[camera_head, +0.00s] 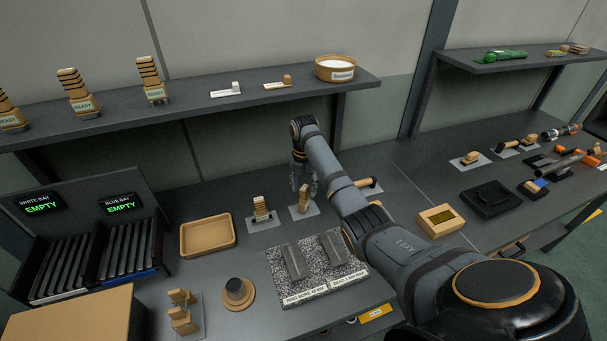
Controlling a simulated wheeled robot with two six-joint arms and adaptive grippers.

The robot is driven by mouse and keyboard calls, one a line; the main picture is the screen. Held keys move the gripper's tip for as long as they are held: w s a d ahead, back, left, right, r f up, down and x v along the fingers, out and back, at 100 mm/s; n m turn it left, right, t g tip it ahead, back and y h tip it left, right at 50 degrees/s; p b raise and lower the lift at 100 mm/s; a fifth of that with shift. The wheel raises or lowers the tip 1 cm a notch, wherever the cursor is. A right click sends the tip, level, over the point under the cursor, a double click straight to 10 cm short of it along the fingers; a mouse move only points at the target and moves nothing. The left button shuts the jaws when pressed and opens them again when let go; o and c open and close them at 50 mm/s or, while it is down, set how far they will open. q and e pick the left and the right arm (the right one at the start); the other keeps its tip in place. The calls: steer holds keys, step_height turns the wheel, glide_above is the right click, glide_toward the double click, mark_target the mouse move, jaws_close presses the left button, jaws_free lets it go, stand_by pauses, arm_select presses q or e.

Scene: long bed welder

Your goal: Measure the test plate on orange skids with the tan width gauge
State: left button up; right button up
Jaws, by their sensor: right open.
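My right gripper (303,181) is open, its fingers pointing down at an upright tan piece (304,198) on a small grey pad. Whether the fingers touch it or stand around it, I cannot tell. A similar ribbed tan piece (261,207) stands on a pad just to the left. Which tan piece is the width gauge is not clear from here. At the far right, a grey bar (566,163) lies by orange parts (595,158); these may be the test plate and skids, but they are small and crowded. My left gripper is not in view.
A speckled slab (318,283) with two grey blocks lies in front of the gripper. A tan tray (207,236), a round dark knob (238,291) and a slotted rack (130,251) are left. A shelf (190,103) overhangs behind. My right forearm crosses the bench.

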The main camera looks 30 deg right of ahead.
mark_target(304, 196)
steer(key=f, duration=0.4)
steer(key=shift+s+f, duration=0.2)
steer(key=shift+w+f, duration=0.1)
steer(key=shift+f, duration=0.1)
jaws_close()
steer(key=shift+c, duration=1.8)
jaws_free()
steer(key=shift+r, duration=0.15)
steer(key=shift+r+p, duration=1.85)
steer(key=shift+p, duration=0.55)
jaws_close()
